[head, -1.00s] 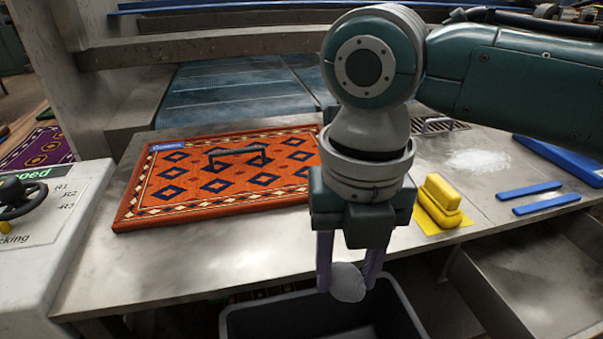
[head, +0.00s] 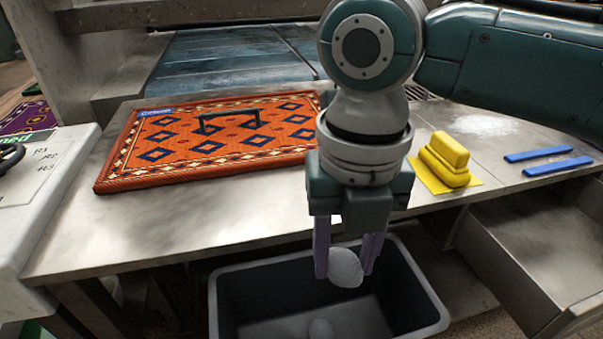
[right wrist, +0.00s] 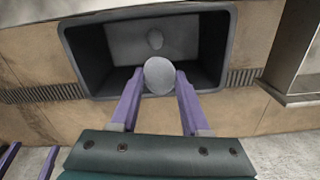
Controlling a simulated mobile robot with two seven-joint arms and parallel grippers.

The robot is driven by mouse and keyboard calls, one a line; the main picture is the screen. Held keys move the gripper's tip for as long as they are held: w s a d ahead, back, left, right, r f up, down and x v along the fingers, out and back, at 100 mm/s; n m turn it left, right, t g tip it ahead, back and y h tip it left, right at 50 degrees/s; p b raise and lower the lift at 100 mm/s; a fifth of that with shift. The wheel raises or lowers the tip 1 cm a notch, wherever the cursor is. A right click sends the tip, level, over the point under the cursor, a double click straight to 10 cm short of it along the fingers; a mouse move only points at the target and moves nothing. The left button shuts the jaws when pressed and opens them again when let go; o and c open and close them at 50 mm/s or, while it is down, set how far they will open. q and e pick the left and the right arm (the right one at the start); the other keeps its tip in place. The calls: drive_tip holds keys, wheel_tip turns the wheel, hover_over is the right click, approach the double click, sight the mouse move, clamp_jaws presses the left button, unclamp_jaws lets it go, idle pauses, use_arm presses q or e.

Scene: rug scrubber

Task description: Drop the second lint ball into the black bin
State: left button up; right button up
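My right gripper (head: 347,262) is shut on a grey lint ball (head: 345,268) and holds it over the open black bin (head: 228,300). In the right wrist view the lint ball (right wrist: 159,76) sits between the tips of the two purple fingers, with the bin (right wrist: 85,60) beyond it.
An orange patterned rug (head: 215,135) with a black handle (head: 228,121) lies on the metal table (head: 180,225). A yellow brush (head: 445,160) and two blue strips (head: 540,155) lie at the right. An open metal drawer (head: 545,255) is right of the bin.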

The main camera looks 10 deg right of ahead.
sight(345, 258)
drive_tip(key=o, duration=0.5)
wheel_tip(345, 258, up, 10)
drive_tip(key=p, duration=0.1)
drive_tip(key=s+a+m+y+p, duration=0.3)
drive_tip(key=s+a+m+p, duration=0.2)
drive_tip(key=m, duration=0.3)
drive_tip(key=s+d+r+m+t+h+p, duration=0.35)
drive_tip(key=s+d+m+p, duration=0.65)
drive_tip(key=m, duration=1.4)
drive_tip(key=s+d+r+p, duration=0.1)
drive_tip(key=d+r+p, duration=0.2)
drive_tip(key=r+p, duration=3.2)
wheel_tip(345, 258, up, 3)
drive_tip(key=shift+s+f+y, duration=0.15)
drive_tip(key=shift+f+y, duration=0.05)
drive_tip(key=shift+y, duration=0.15)
